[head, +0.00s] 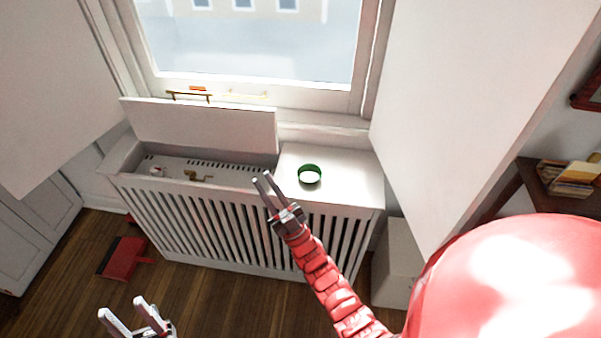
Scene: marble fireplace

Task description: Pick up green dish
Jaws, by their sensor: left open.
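The green dish (309,174) is a small round ring-walled dish with a pale inside. It sits on the white flat top of the radiator cover (345,180), right of the raised lid. My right gripper (263,178) is just left of the dish in the picture, fingers pointing up and left with a gap between them. It is empty and does not appear to touch the dish. My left gripper (122,308) is low at the left, far from the dish, with its fingers spread and nothing between them.
A raised white lid (200,126) stands over the open left part of the cover, with a brass valve (197,177) inside. A window (250,40) is behind. A white panel (470,90) stands at the right. A red dustpan (122,257) lies on the wooden floor.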

